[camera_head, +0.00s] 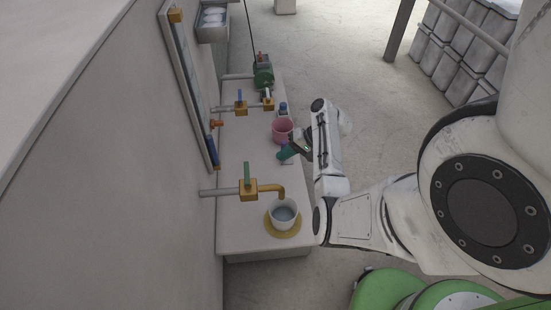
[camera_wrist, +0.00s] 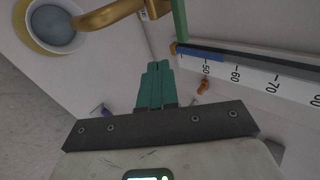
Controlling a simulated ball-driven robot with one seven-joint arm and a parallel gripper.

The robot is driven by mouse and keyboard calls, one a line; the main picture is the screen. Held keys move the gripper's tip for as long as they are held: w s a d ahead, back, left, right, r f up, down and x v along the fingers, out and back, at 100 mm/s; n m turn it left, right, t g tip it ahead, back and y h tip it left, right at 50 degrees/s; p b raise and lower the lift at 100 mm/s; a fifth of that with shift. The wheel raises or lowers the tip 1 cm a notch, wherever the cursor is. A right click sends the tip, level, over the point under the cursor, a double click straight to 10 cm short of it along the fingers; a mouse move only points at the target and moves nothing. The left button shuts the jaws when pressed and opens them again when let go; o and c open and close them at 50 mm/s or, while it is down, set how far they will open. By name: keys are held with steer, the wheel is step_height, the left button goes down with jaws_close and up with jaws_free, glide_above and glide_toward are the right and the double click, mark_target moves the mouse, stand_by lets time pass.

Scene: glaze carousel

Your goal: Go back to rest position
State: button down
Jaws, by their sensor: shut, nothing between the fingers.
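My gripper (camera_head: 283,154) is over the white bench (camera_head: 238,238), with its green fingers pointing left. In the wrist view my gripper (camera_wrist: 155,72) shows its green fingers together with nothing between them. A pink pot (camera_head: 281,131) stands on the bench just behind it. A white cup (camera_head: 284,214) with grey-blue liquid sits on a yellow round disc (camera_head: 268,230), below a brass spout (camera_head: 272,189). The cup also shows at the upper left in the wrist view (camera_wrist: 50,25).
A wall gauge (camera_head: 191,90) with a scale is left of the bench. Its marks show in the wrist view (camera_wrist: 250,72). Several valves, one with a blue handle (camera_head: 239,97), stick out over the bench. A green motor-like part (camera_head: 263,78) is at the far end. Open floor (camera_head: 340,55) lies beyond right.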

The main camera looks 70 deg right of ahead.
steer(key=shift+v, duration=1.3)
steer(key=w+a+r+n+g+p, duration=0.15)
steer(key=a+n+g+p, duration=0.55)
steer(key=a, duration=1.3)
steer(key=s+a+r+n+h, duration=0.1)
steer(key=s+a+r+n, duration=0.1)
steer(key=a, duration=0.4)
steer(key=s+a+r+n+g+h, duration=0.1)
steer(key=s+a+r+n+h, duration=0.1)
steer(key=a+r+n, duration=0.3)
step_height(320, 180, up, 3)
steer(key=shift+s+a+f+p, duration=0.25)
steer(key=shift+s+a+p, duration=0.15)
steer(key=shift+s+a, duration=0.65)
steer(key=shift+w+a, duration=0.2)
